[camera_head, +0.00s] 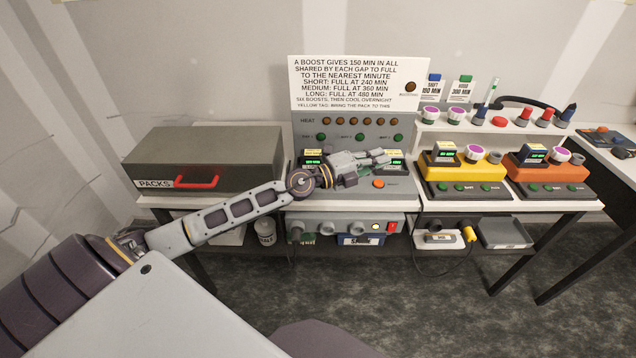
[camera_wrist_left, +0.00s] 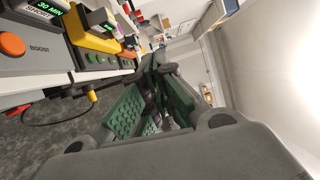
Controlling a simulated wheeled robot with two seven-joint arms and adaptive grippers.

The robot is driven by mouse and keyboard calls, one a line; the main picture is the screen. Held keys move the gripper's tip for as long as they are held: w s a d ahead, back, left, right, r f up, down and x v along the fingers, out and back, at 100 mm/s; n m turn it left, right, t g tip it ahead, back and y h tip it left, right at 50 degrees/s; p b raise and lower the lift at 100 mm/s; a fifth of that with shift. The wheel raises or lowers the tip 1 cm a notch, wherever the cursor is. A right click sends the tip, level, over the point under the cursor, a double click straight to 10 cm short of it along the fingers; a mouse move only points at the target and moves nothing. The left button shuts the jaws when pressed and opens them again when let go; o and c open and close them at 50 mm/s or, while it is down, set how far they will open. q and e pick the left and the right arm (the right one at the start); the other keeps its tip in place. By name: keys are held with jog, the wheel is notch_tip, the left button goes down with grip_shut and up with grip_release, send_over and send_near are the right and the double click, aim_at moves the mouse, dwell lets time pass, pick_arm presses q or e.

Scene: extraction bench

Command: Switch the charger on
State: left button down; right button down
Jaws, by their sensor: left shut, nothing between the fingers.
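The grey charger (camera_head: 350,130) stands mid-bench, with a HEAT row of brown lamps and green buttons on its upright panel. Packs with green displays sit in it, partly hidden by my left arm. An orange BOOST button (camera_head: 378,184) is on its front; it also shows in the left wrist view (camera_wrist_left: 12,44). I cannot tell the switch's position. My left gripper (camera_head: 384,158) is shut and empty in front of the charger, above the BOOST button. My right gripper is out of view.
A grey PACKS case (camera_head: 205,150) with a red handle stands left. Yellow (camera_head: 460,172) and orange (camera_head: 545,175) units holding packs stand right, below a shelf (camera_head: 490,122) of knobs. A grey tray (camera_head: 505,234) sits on the lower shelf. A cable hangs below the bench.

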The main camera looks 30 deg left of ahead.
pick_arm(q)
jog(key=w+a+f+m+g+y, duration=0.1)
jog(key=a+f+m+g+y, duration=0.1)
jog(key=a, duration=0.9)
jog(key=w+a+f+m+g+y, duration=0.2)
jog(key=a+f+m+g+y, duration=0.1)
jog(key=a, duration=0.7)
notch_tip(320, 180, down, 3)
jog(key=g+y, duration=0.1)
jog(key=y, duration=0.2)
jog(key=shift+w+a+r+g, duration=0.15)
jog(key=shift+a+r+g, duration=0.05)
jog(key=shift+a+g, duration=0.2)
jog(key=shift+f, duration=0.15)
